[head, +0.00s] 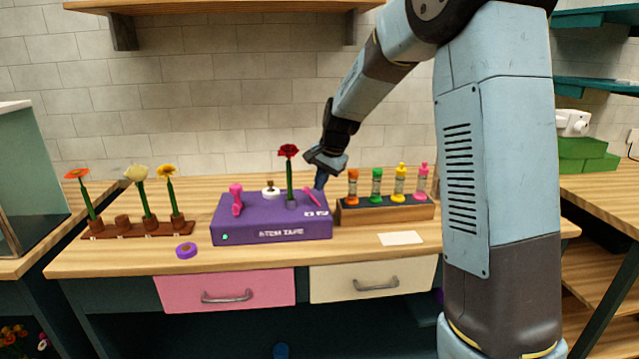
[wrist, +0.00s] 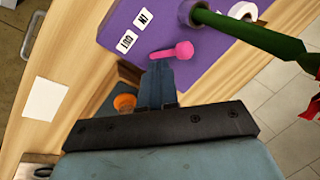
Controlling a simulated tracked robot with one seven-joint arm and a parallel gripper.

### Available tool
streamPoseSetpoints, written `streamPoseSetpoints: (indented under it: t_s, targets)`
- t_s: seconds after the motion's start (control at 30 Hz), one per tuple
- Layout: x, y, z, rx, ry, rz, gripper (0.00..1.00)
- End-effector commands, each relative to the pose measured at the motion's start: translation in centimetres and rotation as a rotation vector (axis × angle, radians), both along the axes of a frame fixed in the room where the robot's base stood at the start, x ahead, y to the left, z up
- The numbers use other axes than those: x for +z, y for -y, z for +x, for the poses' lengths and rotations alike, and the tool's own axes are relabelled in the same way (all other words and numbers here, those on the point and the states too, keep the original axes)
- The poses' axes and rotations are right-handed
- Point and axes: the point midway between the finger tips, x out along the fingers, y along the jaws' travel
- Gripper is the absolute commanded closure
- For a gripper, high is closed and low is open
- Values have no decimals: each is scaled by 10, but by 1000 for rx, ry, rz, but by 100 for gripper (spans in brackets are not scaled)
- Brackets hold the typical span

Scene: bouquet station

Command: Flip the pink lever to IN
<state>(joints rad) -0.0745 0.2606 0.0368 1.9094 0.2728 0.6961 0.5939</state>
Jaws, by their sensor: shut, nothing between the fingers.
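The pink lever (head: 312,197) lies on top of the purple STEM TAPE box (head: 270,233), at its right side. In the wrist view the lever (wrist: 172,51) has a round end at right, and its narrow end points to the left, nearer the OUT label (wrist: 126,41) than the IN label (wrist: 143,18). My gripper (head: 320,184) is shut and empty, pointing down at the box's right edge. In the wrist view its fingertips (wrist: 160,66) are right beside the lever's narrow end; I cannot tell whether they touch.
A red flower (head: 289,153) stands upright in the box, left of the lever. A pink knob (head: 236,198) and a white spool (head: 270,190) are on the box. A wooden rack of coloured vials (head: 385,213) stands close on the right. A purple tape roll (head: 186,250) lies front left.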

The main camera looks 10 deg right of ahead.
Motion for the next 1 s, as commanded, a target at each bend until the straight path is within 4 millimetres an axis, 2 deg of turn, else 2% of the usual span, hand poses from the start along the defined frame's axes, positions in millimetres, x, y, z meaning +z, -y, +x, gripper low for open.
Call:
streamPoseSetpoints:
  t_s: [0.27, 0.5, 0.7, 1.0]
  targets:
    - [17, 19, -19, -2, 2, 0, 100]
    - [60, 1, -30, 3, 3, 0, 100]
    - [89, -11, -38, 3, 1, 0, 100]
    - [107, -19, -43, 2, 0, 0, 100]
